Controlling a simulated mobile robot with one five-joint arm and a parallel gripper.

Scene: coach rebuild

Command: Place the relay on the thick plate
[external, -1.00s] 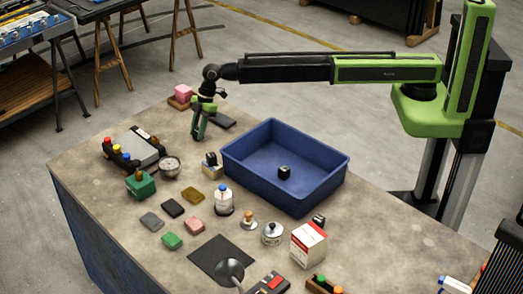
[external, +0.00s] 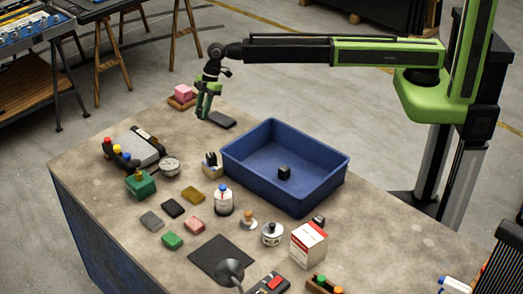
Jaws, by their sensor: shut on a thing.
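My gripper (external: 203,115) is near the far edge of the workbench, at the left end of a dark flat plate (external: 222,121), which I take for the thick plate. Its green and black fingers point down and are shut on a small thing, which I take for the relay. The held thing is too small and too covered by the fingers to make out. Whether it touches the plate or hangs just above it I cannot tell. The plate lies flat, and its visible top is bare.
A pink block in a wooden tray (external: 182,103) stands just beyond my gripper. Several small blocks and jars fill the bench's middle.

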